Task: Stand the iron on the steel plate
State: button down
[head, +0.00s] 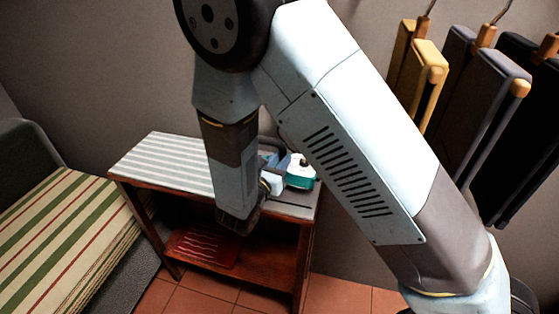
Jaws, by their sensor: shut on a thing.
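The iron (301,173), teal and white, is at the right end of a low wooden table, just right of my arm's end. My gripper (279,173) is beside its left side and appears shut on it; my own arm links hide most of the fingers and part of the iron. I cannot tell whether the iron's base touches the surface below or how upright it is. A plain grey surface, seemingly the steel plate (294,208), covers the right end of the table top, below and in front of the iron.
A grey-and-white striped pad (163,158) covers the table's left part. A red striped item (208,246) lies on the lower shelf. A sofa with a striped cushion (55,230) stands at left. Folded boards (480,105) hang on the right wall. Tiled floor shows in front.

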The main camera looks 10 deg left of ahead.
jog(key=shift+w+f, duration=0.1)
jog(key=shift+f, duration=1.4)
jog(key=c, duration=0.9)
grip_release()
jog(key=shift+f, duration=0.15)
jog(key=v, duration=1.2)
